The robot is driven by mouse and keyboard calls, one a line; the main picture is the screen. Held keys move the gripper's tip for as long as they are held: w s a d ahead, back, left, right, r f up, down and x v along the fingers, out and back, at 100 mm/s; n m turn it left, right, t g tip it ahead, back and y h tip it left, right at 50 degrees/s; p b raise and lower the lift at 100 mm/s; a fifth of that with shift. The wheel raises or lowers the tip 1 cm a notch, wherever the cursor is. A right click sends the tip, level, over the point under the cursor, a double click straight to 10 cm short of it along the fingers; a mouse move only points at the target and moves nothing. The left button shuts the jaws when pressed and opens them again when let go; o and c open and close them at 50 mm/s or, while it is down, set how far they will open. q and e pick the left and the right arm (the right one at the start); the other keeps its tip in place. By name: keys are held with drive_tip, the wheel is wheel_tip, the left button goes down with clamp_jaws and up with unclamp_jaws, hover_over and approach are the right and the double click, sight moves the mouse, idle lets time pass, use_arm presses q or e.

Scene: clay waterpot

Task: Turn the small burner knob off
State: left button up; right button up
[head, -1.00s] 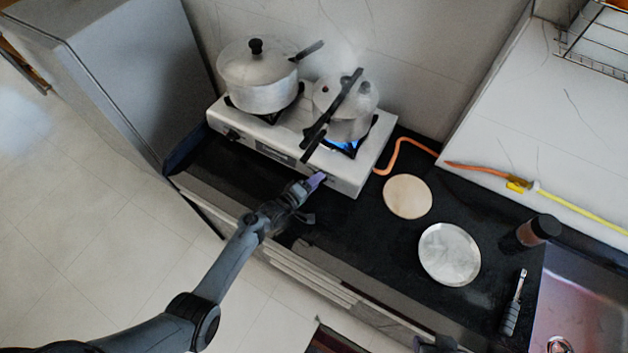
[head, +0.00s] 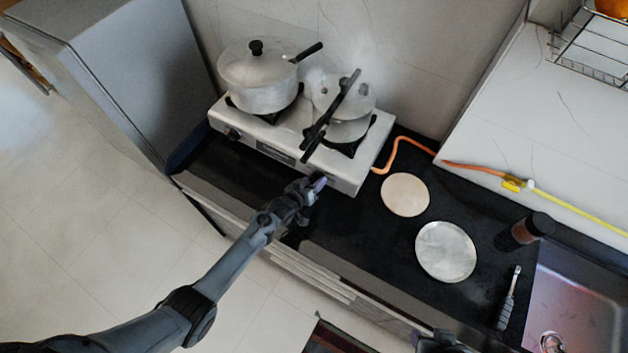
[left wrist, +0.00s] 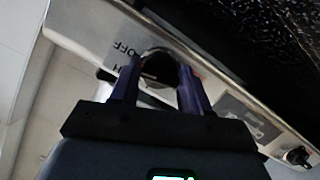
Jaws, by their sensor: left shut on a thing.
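The white two-burner stove (head: 260,140) stands against the wall. The small burner knob is on its front panel at the right. In the left wrist view, the round black knob (left wrist: 160,68) sits between the two purple fingers of my left gripper (left wrist: 160,85), which is shut on it. "OFF" lettering shows beside the knob. In the head view, my left gripper (head: 318,181) covers the knob. No flame shows under the pot (head: 350,127) on the right burner. My right gripper (head: 440,342) is only a dark part at the bottom edge; its jaws cannot be made out.
A lidded pot (head: 258,85) stands on the left burner, whose knob (head: 233,133) is at the panel's left. An orange hose (head: 415,145) runs from the stove. A beige disc (head: 405,195), a metal plate (head: 446,250) and a dark bottle (head: 525,231) are on the black counter.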

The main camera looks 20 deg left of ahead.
use_arm(q)
drive_tip(key=shift+m, duration=0.9)
drive_tip(key=shift+y, duration=0.4)
drive_tip(key=o, duration=1.1)
drive_tip(key=shift+c, duration=0.2)
drive_tip(key=shift+s+r, duration=0.15)
drive_tip(key=shift+s, duration=0.2)
drive_tip(key=p+v, duration=0.1)
drive_tip(key=v, duration=0.9)
drive_tip(key=shift+p, duration=0.35)
